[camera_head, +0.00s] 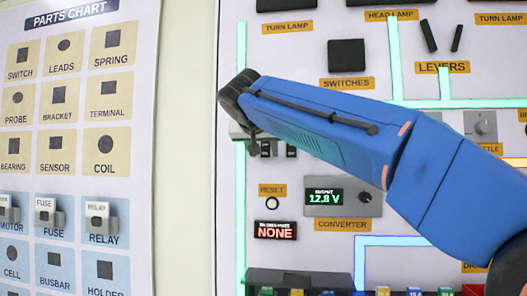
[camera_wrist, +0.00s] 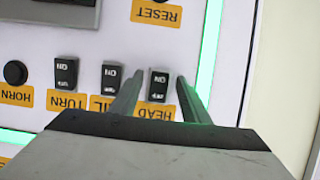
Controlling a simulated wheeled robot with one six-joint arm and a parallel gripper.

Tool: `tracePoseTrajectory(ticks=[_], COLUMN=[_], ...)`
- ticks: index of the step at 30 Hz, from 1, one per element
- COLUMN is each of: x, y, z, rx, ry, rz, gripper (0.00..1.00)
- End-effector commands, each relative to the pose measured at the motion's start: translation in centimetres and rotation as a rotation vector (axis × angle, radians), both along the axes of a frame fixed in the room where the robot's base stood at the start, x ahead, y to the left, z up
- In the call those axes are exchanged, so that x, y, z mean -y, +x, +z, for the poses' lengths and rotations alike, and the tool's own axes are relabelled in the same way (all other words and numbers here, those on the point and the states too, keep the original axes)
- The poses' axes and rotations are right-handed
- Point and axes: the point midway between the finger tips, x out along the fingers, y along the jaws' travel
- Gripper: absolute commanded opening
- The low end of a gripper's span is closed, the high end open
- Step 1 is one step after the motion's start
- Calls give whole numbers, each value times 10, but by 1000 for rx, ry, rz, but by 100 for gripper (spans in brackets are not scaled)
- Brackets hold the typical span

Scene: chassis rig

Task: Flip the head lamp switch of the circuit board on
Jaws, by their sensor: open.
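The head lamp switch (camera_wrist: 158,85) is a small black rocker marked ON, above the yellow HEAD label (camera_wrist: 155,112) in the upside-down wrist view. Whether it is on or off I cannot tell. My gripper (camera_wrist: 158,77) is open, with one grey finger on each side of this switch. The left finger partly covers the label beside it. Contact with the switch is not clear. In the head view my blue arm reaches left across the circuit board (camera_head: 228,180), and its wrist hides the head switch. Two neighbouring rockers show below the arm.
A similar rocker (camera_wrist: 110,78) sits close left of the left finger, with the TURN switch (camera_wrist: 65,72) and HORN button (camera_wrist: 15,73) beyond. A green strip (camera_wrist: 210,50) runs right of the fingers. The converter (camera_head: 342,203) reads 12.8 V; a red display (camera_head: 275,230) reads NONE.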

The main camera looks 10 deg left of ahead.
Motion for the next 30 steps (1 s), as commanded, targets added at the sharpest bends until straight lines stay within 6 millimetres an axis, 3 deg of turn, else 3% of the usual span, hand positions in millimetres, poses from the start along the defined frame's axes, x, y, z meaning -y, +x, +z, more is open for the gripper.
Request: tracePoseTrajectory(ticks=[6, 11, 18, 30], x=[0, 0, 1, 1], y=[0, 0, 0, 1], z=[0, 0, -2, -9], rx=[0, 0, 22, 240], ry=[0, 0, -1, -10], rz=[0, 0, -3, -3], gripper=[40, 2, 1, 1])
